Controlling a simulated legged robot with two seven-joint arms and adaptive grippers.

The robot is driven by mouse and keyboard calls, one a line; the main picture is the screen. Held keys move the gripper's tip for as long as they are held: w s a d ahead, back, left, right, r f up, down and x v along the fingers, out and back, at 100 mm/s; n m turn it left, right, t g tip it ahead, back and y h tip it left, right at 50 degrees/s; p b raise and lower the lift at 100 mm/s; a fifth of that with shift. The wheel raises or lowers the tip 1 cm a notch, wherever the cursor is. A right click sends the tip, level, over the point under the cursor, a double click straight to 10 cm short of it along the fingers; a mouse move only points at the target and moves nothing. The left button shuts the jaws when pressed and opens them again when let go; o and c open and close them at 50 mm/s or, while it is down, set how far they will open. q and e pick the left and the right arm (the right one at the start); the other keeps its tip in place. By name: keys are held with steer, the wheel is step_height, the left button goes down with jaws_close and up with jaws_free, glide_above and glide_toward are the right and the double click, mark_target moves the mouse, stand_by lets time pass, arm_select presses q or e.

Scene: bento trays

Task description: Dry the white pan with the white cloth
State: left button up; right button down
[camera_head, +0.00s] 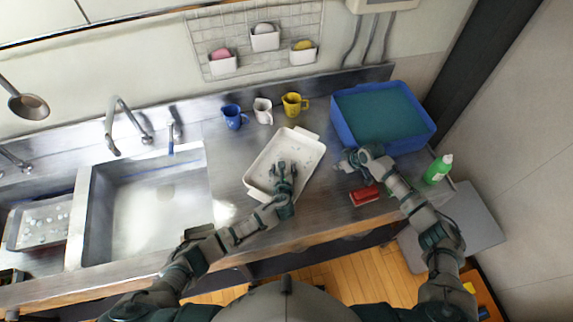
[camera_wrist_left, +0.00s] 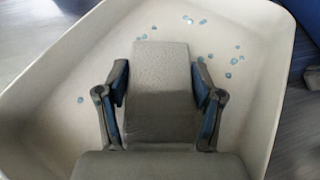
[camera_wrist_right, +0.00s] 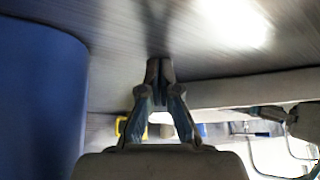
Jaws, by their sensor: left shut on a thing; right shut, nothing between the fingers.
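The white pan (camera_head: 262,165) lies tilted across the counter, right of the sink; it also fills the left wrist view (camera_wrist_left: 50,110), with several blue water drops on its inner floor. My left gripper (camera_head: 283,175) is inside the pan. In the left wrist view (camera_wrist_left: 160,100) its fingers are shut on a pale grey block-like piece, which seems to be the white cloth (camera_wrist_left: 162,75). The cloth is hard to make out in the head view. My right gripper (camera_head: 346,161) is shut and empty, between the pan and the blue tub; its closed fingertips show in the right wrist view (camera_wrist_right: 160,72).
A blue tub (camera_head: 428,133) stands at the back right, close to my right gripper. A red brush or sponge (camera_head: 365,195) and a green bottle (camera_head: 438,170) are nearby. Blue (camera_head: 233,118), white (camera_head: 262,111) and yellow (camera_head: 292,105) mugs stand behind the pan. The sink (camera_head: 150,205) is left.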

mark_target(290, 159)
arm_select(q)
steer(key=shift+s+a, duration=0.2)
steer(key=shift+s, duration=0.15)
steer(key=shift+w+a+f, duration=0.1)
steer(key=shift+w+a, duration=0.1)
steer(key=shift+a, duration=0.05)
steer(key=shift+w+d, duration=0.55)
steer(key=shift+w, duration=0.4)
steer(key=shift+w+d, duration=0.6)
steer(key=shift+w, duration=0.35)
steer(key=shift+w+d, duration=0.55)
steer(key=shift+w, duration=0.4)
steer(key=shift+s+a, duration=0.55)
steer(key=shift+s, duration=0.4)
steer(key=shift+s+a, duration=0.6)
steer(key=shift+s, duration=0.4)
steer(key=shift+s+a, duration=0.55)
steer(key=shift+s, duration=0.4)
steer(key=shift+r, duration=3.1)
